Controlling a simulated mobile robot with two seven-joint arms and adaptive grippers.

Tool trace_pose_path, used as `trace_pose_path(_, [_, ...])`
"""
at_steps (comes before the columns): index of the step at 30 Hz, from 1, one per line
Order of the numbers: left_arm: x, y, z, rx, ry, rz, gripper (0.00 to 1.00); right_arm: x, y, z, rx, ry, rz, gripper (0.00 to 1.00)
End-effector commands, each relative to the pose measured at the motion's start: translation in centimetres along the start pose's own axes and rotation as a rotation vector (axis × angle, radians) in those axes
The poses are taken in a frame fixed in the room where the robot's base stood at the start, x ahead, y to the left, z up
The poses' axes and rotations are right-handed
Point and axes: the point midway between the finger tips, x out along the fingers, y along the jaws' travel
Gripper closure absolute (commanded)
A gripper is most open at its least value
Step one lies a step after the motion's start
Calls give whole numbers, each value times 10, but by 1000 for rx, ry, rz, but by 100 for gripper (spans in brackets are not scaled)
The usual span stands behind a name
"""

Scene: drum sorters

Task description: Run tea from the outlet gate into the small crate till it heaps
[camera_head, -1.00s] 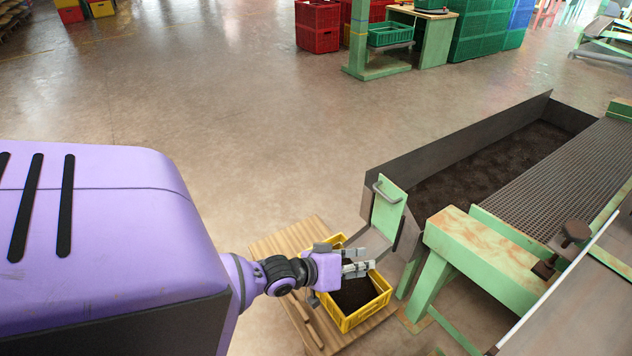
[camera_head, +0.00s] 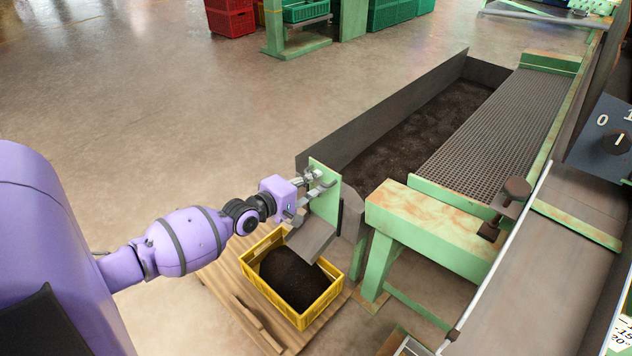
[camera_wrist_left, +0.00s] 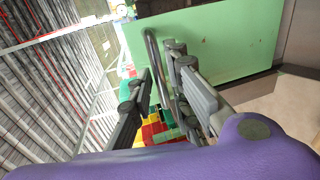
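The small yellow crate (camera_head: 337,287) stands on a wooden pallet under the outlet spout (camera_head: 312,236). Dark tea (camera_head: 293,277) fills it broadly and looks mounded in the middle. The green outlet gate (camera_head: 325,207) stands upright at the trough's end, with a bent metal handle (camera_wrist_left: 151,50) on its face. My left gripper (camera_head: 305,196) is at the gate's handle side, fingers apart. In the left wrist view its fingers (camera_wrist_left: 160,85) lie either side of the handle, with a visible gap. No falling tea shows at the spout. My right gripper is not in view.
A long trough of dark tea (camera_head: 420,125) runs back beside a mesh deck (camera_head: 500,135). A green frame (camera_head: 430,225) stands right of the crate. A control box with a dial (camera_head: 615,142) is at far right. Floor to the left is open.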

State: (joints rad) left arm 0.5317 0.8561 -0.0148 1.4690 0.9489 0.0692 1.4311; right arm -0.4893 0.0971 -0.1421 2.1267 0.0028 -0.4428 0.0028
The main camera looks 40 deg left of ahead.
Motion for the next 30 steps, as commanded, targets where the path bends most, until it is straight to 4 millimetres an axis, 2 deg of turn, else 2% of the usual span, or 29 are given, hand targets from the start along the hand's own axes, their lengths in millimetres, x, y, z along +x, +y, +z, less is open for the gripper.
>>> trace_pose_path(4, [10, -1, 0, 1, 0, -2, 83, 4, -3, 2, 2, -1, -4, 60])
trace_pose_path(12, [12, 0, 0, 1, 0, -1, 83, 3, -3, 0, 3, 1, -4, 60])
trace_pose_path(16, [11, 0, 0, 1, 0, -1, 100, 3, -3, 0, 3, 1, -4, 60])
trace_pose_path(26, [11, 0, 0, 1, 0, -1, 100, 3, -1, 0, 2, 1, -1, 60])
trace_pose_path(30, [13, -10, 0, 1, 0, -3, 100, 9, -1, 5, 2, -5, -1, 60])
